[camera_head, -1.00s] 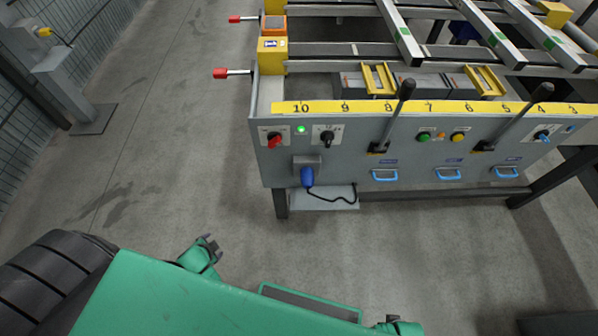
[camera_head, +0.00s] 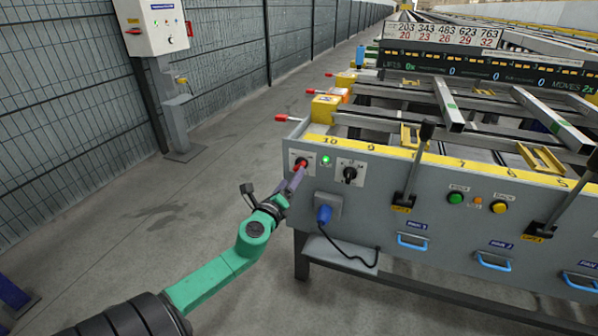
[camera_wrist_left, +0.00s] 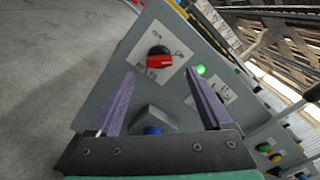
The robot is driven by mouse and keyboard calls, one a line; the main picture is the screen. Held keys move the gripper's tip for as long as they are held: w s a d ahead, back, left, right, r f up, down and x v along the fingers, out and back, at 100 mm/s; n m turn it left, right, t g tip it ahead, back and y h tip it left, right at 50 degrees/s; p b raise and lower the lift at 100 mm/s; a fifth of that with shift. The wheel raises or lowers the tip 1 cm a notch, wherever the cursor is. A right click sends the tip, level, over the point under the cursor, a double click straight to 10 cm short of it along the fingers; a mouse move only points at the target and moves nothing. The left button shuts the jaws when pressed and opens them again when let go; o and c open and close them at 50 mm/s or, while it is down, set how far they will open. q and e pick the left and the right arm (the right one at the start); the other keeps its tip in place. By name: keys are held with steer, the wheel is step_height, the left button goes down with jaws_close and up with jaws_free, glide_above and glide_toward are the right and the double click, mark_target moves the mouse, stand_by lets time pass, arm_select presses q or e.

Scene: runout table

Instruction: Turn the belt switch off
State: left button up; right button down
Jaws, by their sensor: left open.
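A red rotary switch (camera_head: 301,163) on a white plate sits at the left end of the grey panel. It also shows in the left wrist view (camera_wrist_left: 158,62), between and just beyond the fingertips. The writing on its plate is too small to read surely. A lit green lamp (camera_head: 325,160) and a black rotary switch (camera_head: 349,174) are to its right. My left gripper (camera_head: 296,180) is open, with its purple-grey fingers pointing at the red switch. I cannot tell whether they touch it. My right gripper is out of view.
A blue plug (camera_head: 324,213) with a black cable sticks out below the switches. Tall black levers (camera_head: 418,160) and blue handles (camera_head: 412,242) are farther right. Red-tipped rods (camera_head: 283,117) jut from the table's left side.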

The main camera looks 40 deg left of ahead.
mark_target(297, 170)
arm_select(q)
steer(key=x, duration=0.6)
steer(key=shift+a+f+b, duration=0.1)
steer(key=shift+b, duration=0.2)
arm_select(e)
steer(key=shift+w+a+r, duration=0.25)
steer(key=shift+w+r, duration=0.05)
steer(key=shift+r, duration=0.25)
arm_select(q)
jaws_close()
